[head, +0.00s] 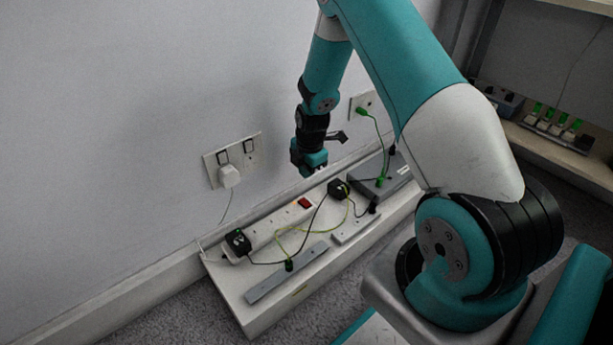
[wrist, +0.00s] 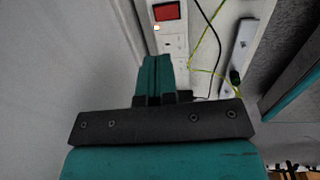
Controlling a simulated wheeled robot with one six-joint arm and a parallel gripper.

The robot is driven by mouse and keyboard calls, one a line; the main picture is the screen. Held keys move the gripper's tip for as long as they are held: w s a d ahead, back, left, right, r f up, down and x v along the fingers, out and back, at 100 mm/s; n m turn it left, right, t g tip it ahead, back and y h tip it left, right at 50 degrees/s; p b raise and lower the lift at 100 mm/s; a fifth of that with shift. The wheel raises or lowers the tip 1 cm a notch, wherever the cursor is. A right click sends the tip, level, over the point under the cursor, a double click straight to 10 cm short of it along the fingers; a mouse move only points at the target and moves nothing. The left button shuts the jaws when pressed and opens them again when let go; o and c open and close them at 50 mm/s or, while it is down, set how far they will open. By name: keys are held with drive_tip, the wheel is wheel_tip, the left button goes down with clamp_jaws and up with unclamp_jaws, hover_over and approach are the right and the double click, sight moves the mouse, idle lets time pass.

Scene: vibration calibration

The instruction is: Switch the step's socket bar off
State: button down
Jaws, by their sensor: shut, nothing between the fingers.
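The white socket bar (head: 268,229) lies along the step (head: 225,285) by the wall. A small bright spot (wrist: 157,28) shows beside the switch. I cannot tell which way the rocker is tilted. My gripper (head: 315,172) is above the step, past the switch toward the far end, pointing down. In the wrist view its fingers (wrist: 157,60) are together and empty, over the bar and apart from the switch.
Black plugs (head: 238,243) (head: 338,189) sit at the bar's ends, with black and yellow-green cables looping over the step. A grey strip (head: 285,273) and a grey box (head: 382,180) also lie on the step. Wall sockets (head: 232,160) (head: 364,104) are behind. A shelf (head: 560,145) is at right.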

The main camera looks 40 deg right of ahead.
sight(304, 199)
drive_tip(key=f+b, duration=0.2)
drive_tip(key=f, duration=0.1)
drive_tip(key=w+f+b, duration=0.1)
drive_tip(key=f+b, duration=0.1)
drive_tip(key=f, duration=0.2)
drive_tip(key=f+b, duration=0.3)
drive_tip(key=f, duration=0.1)
drive_tip(key=shift+w+f, duration=0.2)
drive_tip(key=shift+d, duration=0.15)
